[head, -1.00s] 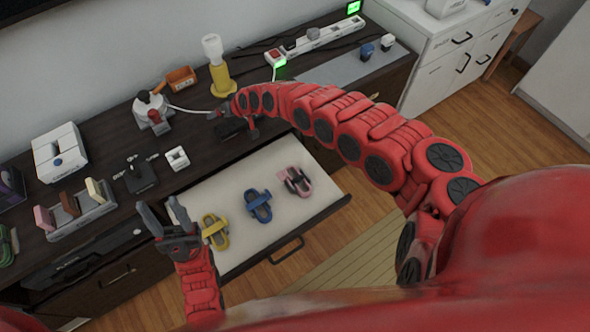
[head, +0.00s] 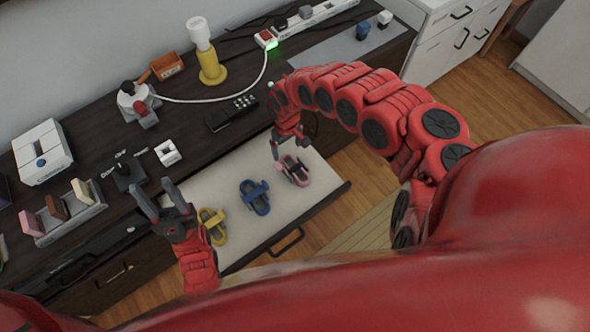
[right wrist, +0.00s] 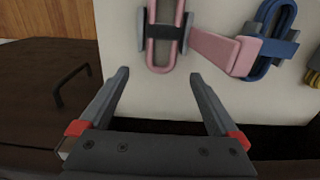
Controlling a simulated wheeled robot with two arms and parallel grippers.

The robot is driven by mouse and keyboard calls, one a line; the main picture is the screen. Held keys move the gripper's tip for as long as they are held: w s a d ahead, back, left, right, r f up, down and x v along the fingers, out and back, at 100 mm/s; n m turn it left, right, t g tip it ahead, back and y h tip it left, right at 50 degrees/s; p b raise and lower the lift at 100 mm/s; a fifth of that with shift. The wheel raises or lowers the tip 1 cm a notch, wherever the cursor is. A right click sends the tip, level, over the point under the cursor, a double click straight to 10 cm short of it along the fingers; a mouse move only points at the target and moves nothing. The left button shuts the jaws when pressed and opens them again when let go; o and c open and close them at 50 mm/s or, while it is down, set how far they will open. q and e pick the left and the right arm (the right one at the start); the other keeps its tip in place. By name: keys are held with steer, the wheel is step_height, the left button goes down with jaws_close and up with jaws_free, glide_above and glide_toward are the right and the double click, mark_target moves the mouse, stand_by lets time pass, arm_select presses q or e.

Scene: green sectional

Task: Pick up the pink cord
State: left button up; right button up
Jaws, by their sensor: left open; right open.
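The pink cord (head: 294,170) is a bundled loop with a dark band, lying in the open drawer at its right end. In the right wrist view the pink cord (right wrist: 160,47) lies ahead of the fingertips, roughly between their lines. My right gripper (head: 288,147) is open and empty, just above and behind the pink cord; its two fingers show in the right wrist view (right wrist: 160,85). My left gripper (head: 158,193) is open and empty at the drawer's left side, near the yellow cord. The right gripper partly overlaps the pink cord in the head view.
The pale drawer (head: 230,180) also holds a blue cord (head: 255,197) and a yellow cord (head: 212,226). The dark counter behind carries a yellow lamp (head: 210,65), a black remote-like device (head: 230,113) and a white cable.

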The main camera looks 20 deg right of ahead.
steer(key=shift+f, duration=0.55)
steer(key=f, duration=0.4)
steer(key=shift+a, duration=0.25)
steer(key=shift+d+f, duration=0.1)
steer(key=shift+f, duration=0.5)
steer(key=c, duration=1.5)
steer(key=shift+w+r, duration=0.1)
